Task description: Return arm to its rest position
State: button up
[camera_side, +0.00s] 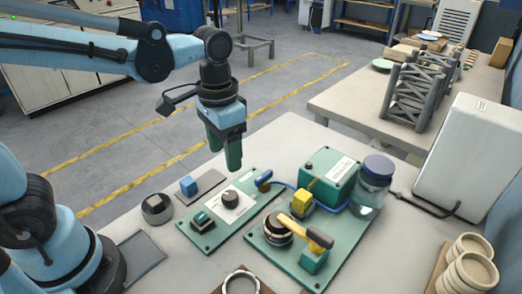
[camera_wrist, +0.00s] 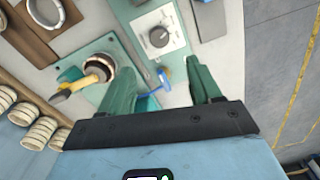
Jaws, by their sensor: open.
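My gripper (camera_side: 225,158) has green fingers that point down and hang above the back edge of the worktable (camera_side: 160,230). In the wrist view my gripper (camera_wrist: 162,75) shows its two fingers spread apart, with nothing held between them. The fingertips look clear of everything below. My blue arm reaches across the upper left of the side view. Below and to the right of the gripper is a green board with a dark knob on a white dial plate (camera_side: 239,212); the dial plate also shows in the wrist view (camera_wrist: 157,43).
A blue block (camera_side: 188,185) sits left of the dial. Stacked cups (camera_side: 470,270) stand at the right. A grey rack (camera_side: 412,98) stands on the far table.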

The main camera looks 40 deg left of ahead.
jog(key=s+a+n+t, duration=0.2)
jog(key=a+t, duration=0.4)
jog(key=t, duration=0.1)
jog(key=shift+s+a+n, duration=0.2)
jog(key=shift+s+n, duration=0.05)
jog(key=shift+n, duration=0.05)
jog(key=shift+o, duration=0.3)
dwell(0.4)
